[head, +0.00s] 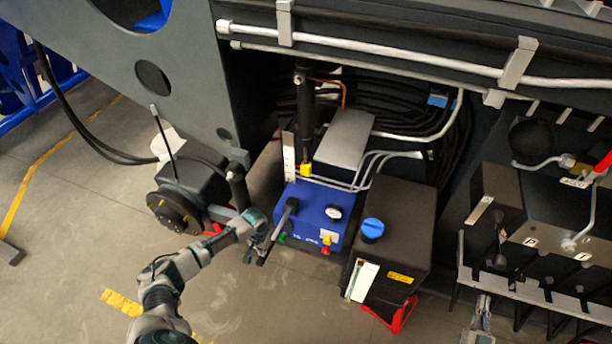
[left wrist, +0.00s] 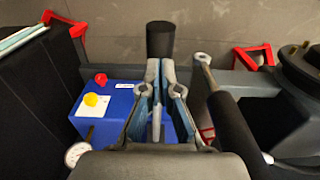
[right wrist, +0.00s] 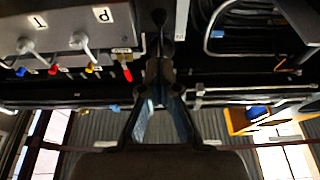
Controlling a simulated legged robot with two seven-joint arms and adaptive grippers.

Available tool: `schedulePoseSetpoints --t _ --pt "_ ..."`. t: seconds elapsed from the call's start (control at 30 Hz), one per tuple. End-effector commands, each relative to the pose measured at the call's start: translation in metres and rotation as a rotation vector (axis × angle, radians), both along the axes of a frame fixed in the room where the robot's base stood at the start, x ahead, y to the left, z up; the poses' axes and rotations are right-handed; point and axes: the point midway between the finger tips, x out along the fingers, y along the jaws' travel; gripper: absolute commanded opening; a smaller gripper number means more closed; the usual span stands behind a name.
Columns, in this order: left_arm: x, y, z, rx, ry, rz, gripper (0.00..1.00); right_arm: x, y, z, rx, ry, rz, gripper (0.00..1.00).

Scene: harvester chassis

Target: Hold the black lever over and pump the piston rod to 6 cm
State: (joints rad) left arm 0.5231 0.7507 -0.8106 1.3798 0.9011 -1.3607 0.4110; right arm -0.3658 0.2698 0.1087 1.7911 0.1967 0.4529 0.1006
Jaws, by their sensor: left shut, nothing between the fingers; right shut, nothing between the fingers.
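The blue pump unit (head: 318,214) has a white gauge, red and yellow knobs and a black lever (head: 290,206) at its left front. A black upright piston rod assembly (head: 304,115) with a yellow band stands behind it, beside a white scale (head: 289,155). My left gripper (head: 263,240) is shut and empty, just left of the blue unit. In the left wrist view its fingertips (left wrist: 160,66) lie close to a black cylindrical grip (left wrist: 160,38); contact cannot be told. My right gripper (head: 481,318) is shut and empty at the lower right, below the valve block, away from the pump.
A black tank (head: 397,228) with a blue cap stands right of the pump. A dark motor (head: 188,185) stands on the left. The valve block (head: 540,215) with hoses is at the right. Pipes run above. Floor (head: 60,270) is free at lower left.

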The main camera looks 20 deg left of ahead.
Motion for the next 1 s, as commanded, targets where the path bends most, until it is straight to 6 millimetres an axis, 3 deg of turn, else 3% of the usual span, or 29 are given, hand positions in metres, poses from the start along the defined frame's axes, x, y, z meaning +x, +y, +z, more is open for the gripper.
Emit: schedulePoseSetpoints --t 0.2,1.0 --pt "0.0003 -0.0002 -0.0001 0.0 0.0 0.0 0.0 -0.0125 -0.0002 -0.0038 -0.001 -0.001 0.0 0.0" --pt "0.0002 0.0001 0.0 0.0 0.0 0.0 0.0 -0.0123 -0.0002 -0.0039 0.0 0.0 0.0 0.0"
